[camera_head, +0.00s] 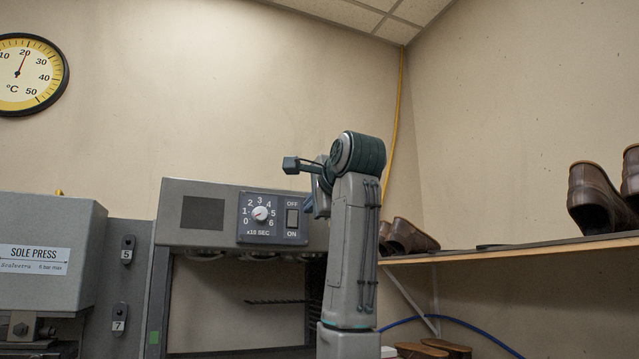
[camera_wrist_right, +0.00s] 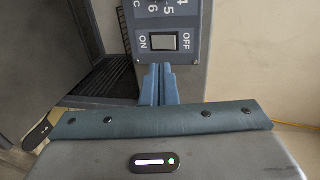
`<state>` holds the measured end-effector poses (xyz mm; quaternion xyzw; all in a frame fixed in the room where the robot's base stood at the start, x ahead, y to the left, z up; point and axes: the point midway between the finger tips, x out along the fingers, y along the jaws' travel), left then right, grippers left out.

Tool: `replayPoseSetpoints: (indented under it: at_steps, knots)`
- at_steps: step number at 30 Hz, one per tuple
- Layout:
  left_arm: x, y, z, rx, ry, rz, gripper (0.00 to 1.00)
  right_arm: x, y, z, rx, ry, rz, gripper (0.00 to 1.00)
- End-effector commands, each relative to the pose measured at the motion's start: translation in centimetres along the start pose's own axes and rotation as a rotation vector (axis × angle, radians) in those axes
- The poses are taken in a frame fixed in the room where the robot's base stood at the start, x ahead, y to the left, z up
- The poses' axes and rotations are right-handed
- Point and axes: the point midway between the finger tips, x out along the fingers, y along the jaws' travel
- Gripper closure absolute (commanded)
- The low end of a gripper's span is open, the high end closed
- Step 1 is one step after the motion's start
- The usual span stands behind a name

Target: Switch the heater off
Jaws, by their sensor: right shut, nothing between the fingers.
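The heater (camera_head: 230,190) is a grey cabinet with an open front, left of my right arm in the head view. Its dark control panel (camera_head: 273,236) carries a white numbered dial (camera_head: 260,213) and a rocker switch (camera_head: 292,218) between OFF above and ON below. The rocker switch also shows in the right wrist view (camera_wrist_right: 163,41), with ON left and OFF right. I cannot tell which side is pressed. My right gripper (camera_wrist_right: 159,67) is shut and empty, its blue fingertips just short of the panel's edge beside the switch. In the head view my right gripper (camera_head: 309,206) is partly hidden. My left gripper is out of view.
A sole press (camera_head: 45,235) stands at the left, beside a panel with hooks marked 5 and 7. A wooden shelf (camera_head: 520,249) with brown shoes (camera_head: 595,195) runs along the right wall. A round thermometer (camera_head: 30,75) hangs at upper left. The wall above the heater is clear.

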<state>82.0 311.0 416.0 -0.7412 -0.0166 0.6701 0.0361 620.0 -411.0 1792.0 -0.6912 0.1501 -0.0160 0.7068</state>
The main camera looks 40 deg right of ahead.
Motion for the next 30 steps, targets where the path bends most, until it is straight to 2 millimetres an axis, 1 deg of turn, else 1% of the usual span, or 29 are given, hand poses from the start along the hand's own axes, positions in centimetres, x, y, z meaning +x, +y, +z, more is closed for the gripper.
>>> replayPoseSetpoints:
  at_steps: [1, 4, 9, 12, 18, 30]
  knots:
    - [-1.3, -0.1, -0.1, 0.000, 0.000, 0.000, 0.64, 1.2, -0.5, 0.0, -0.001, 0.001, 0.005, 1.00]
    - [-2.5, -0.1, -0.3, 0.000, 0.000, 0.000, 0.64, 3.3, -0.5, 0.0, 0.000, 0.000, 0.005, 1.00]
    - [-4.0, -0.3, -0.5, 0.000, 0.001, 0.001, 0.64, 5.2, -1.2, 0.0, 0.000, 0.000, 0.002, 1.00]
    - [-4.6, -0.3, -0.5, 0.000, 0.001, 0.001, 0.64, 6.0, -1.3, 0.0, 0.000, 0.000, 0.001, 1.00]
    - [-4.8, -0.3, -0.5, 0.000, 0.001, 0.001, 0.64, 6.7, -1.3, 0.0, 0.000, -0.001, 0.000, 1.00]
    - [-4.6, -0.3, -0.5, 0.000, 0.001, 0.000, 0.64, 7.0, -1.4, 0.0, 0.001, -0.001, 0.001, 1.00]
